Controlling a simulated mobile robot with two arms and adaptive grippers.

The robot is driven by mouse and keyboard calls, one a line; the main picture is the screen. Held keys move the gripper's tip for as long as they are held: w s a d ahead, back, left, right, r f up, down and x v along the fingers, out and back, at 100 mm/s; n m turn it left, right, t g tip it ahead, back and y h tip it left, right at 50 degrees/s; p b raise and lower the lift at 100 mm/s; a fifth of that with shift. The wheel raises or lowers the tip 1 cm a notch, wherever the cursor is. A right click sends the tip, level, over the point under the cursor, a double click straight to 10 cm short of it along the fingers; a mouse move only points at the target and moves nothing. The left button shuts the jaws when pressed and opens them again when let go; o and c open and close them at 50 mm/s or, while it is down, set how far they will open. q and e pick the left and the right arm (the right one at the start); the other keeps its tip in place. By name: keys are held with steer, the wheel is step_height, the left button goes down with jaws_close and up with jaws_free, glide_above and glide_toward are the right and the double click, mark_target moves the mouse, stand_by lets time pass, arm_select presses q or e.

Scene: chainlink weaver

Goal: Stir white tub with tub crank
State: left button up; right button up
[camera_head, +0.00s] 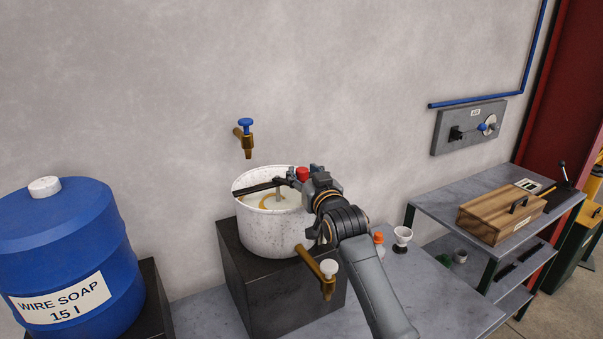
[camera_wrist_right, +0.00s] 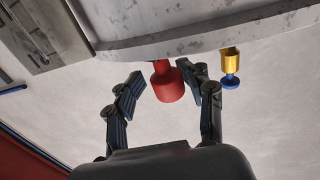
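The white tub (camera_head: 262,232) stands on a dark block, with pale liquid and a yellowish swirl inside. The tub crank's dark bar (camera_head: 262,188) lies across its top, and its red knob (camera_head: 302,173) is at the right side. My right gripper (camera_head: 315,178) is at the knob. In the right wrist view the two fingers (camera_wrist_right: 163,76) are apart on either side of the red knob (camera_wrist_right: 169,88). A gap shows at the left finger; the right finger is close to the knob, and I cannot tell whether it touches. My left gripper is not in view.
A brass tap with a blue handle (camera_head: 246,137) is on the wall above the tub. A brass spout with a white knob (camera_head: 328,268) sticks out at the tub's front. A blue soap barrel (camera_head: 70,250) stands left. A white cup (camera_head: 402,238) stands right.

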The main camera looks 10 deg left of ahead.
steer(key=shift+r, duration=0.1)
steer(key=shift+s+a, duration=0.1)
steer(key=shift+s, duration=0.25)
steer(key=v, duration=1.1)
steer(key=shift+s+d, duration=0.2)
steer(key=shift+d, duration=0.15)
